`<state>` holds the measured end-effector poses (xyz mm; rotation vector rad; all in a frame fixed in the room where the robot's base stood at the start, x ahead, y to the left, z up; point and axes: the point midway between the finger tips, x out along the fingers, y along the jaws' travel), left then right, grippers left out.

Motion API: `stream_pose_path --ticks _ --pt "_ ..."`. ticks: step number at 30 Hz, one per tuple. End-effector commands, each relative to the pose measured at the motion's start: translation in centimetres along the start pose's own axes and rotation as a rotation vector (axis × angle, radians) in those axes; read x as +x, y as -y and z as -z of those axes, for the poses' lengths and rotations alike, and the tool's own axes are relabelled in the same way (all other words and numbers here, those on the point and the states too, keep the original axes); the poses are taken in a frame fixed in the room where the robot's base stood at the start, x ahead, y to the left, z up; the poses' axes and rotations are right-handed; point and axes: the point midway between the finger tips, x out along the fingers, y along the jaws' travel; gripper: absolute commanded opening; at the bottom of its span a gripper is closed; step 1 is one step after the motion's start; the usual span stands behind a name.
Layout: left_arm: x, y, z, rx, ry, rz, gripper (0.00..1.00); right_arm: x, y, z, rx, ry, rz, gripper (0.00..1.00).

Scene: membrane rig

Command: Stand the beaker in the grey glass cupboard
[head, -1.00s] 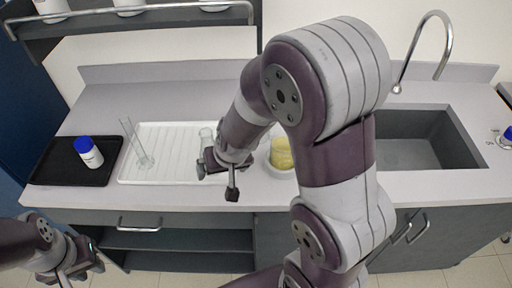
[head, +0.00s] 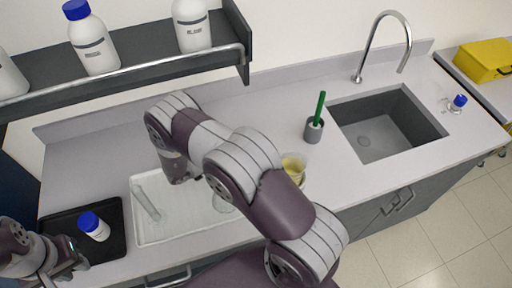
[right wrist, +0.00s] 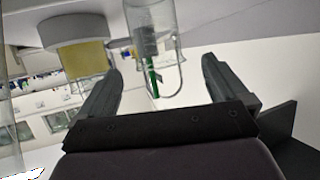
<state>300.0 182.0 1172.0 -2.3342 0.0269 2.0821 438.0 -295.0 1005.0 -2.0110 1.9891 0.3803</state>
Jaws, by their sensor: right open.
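A clear glass beaker (head: 224,202) stands at the right end of the white draining tray (head: 190,238), partly hidden by my right arm in the head view. In the right wrist view, a clear glass vessel (right wrist: 152,25), apparently this beaker, shows ahead of my right gripper (right wrist: 160,66). The right gripper is open, its fingers on either side of the glass's line, with no visible grip. I cannot identify a grey glass cupboard.
A glass cylinder (head: 148,203) lies or leans on the white tray. A blue-capped bottle (head: 95,227) is on the black tray (head: 60,222). A yellow-filled beaker (head: 293,168), a green-handled brush (head: 318,112) and the sink (head: 385,125) are to the right. A bottle shelf (head: 140,62) overhangs the back left.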

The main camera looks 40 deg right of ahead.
Motion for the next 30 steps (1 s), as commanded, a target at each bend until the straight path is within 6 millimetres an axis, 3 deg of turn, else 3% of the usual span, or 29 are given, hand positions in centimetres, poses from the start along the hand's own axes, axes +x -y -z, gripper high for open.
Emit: stream_pose_path --ticks 9,18,23,25,26,30 --pt "-2.5 0.0 0.3 0.0 0.0 0.0 0.29 5.6 -0.1 0.3 -0.001 0.001 -0.003 1.0" --pt "-2.5 0.0 0.3 0.0 0.0 0.0 0.29 6.5 0.0 0.0 -0.001 0.002 0.001 1.0" --pt "-2.5 0.0 0.3 0.0 0.0 0.0 0.29 6.5 0.0 0.0 0.0 0.002 0.001 0.48" --pt "-2.5 0.0 0.3 0.0 0.0 0.0 0.29 6.4 0.0 0.0 0.0 0.002 0.001 0.47" --pt "-2.5 0.0 0.3 0.0 0.0 0.0 0.29 6.4 0.0 0.0 0.0 0.002 0.001 0.42" --pt "-2.5 0.0 0.3 0.0 0.0 0.0 0.29 6.4 0.0 0.1 0.0 0.002 0.001 0.42"
